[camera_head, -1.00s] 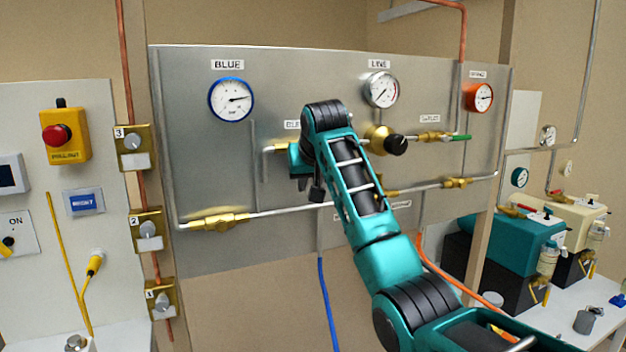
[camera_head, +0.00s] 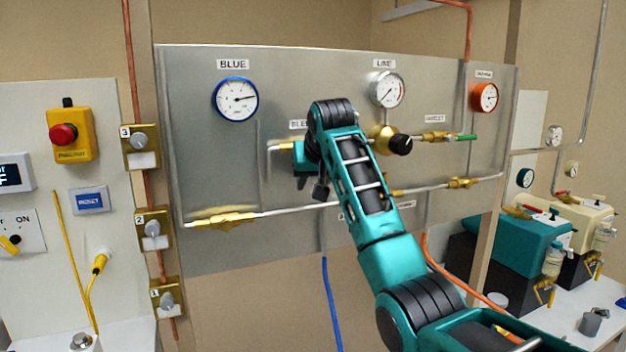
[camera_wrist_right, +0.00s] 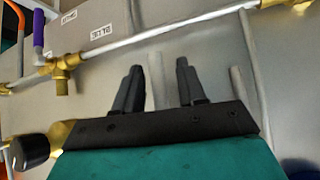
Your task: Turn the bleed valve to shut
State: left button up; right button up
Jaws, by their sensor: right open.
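The steel panel (camera_head: 290,80) carries a BLEED label (camera_head: 298,125), partly covered by my right arm. My left gripper is not in view.
A brass regulator with a black knob (camera_head: 400,145) sits just right of my wrist; the knob also shows in the wrist view (camera_wrist_right: 31,152). A lower pipe (camera_head: 290,209) crosses the panel. Blue (camera_head: 331,300) and orange (camera_head: 450,275) hoses hang below. Gauges (camera_head: 236,99) line the top.

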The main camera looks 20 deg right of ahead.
jog(key=b+v, duration=0.1)
jog(key=v, duration=1.2)
dwell(0.4)
